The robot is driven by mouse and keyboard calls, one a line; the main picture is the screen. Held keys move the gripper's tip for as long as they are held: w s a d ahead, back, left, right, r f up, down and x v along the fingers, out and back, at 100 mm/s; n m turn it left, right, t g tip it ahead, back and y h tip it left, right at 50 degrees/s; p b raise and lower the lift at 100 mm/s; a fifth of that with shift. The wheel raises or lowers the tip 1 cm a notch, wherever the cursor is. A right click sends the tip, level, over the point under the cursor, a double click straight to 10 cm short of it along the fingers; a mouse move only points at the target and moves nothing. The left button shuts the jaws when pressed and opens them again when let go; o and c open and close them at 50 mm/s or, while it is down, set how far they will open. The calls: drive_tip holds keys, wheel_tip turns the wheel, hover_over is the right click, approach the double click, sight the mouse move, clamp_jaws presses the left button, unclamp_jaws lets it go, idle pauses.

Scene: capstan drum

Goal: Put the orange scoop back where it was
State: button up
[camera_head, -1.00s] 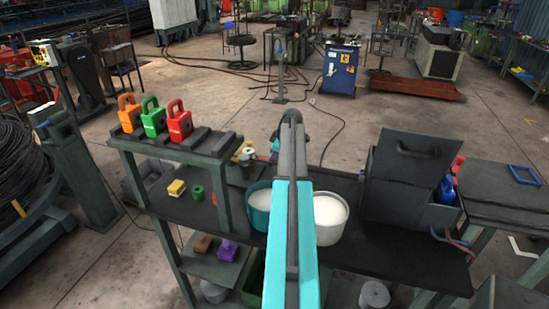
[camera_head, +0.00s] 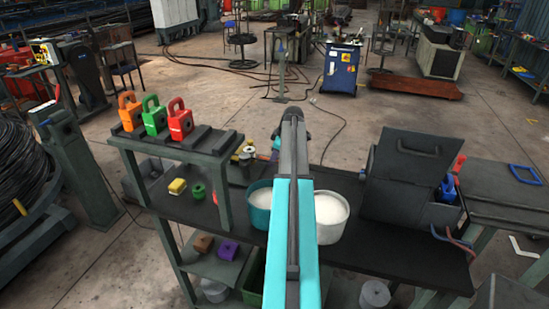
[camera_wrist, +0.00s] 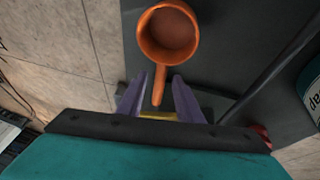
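The orange scoop (camera_wrist: 170,32) shows in the wrist view, its round cup ahead of my gripper and its handle pointing back toward me. My gripper (camera_wrist: 159,80) has two purple fingers spread on either side of the handle's end. Gaps show between the handle and both fingers, so it looks open. A dark flat surface (camera_wrist: 215,40) lies beyond the scoop; I cannot tell whether the scoop touches it. In the head view my arm hides the scoop and most of my gripper.
Two pots with white contents, a teal one (camera_head: 258,197) and a pale one (camera_head: 332,216), stand on the dark bench (camera_head: 385,250) beside my arm. A rack (camera_head: 170,148) with padlocks is at left. A grey lidded box (camera_head: 405,185) stands at right.

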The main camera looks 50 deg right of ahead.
drive_tip(key=b+v, duration=0.3)
drive_tip(key=v, duration=0.8)
drive_tip(key=shift+r, duration=0.25)
drive_tip(key=shift+s, duration=0.1)
idle(0.5)
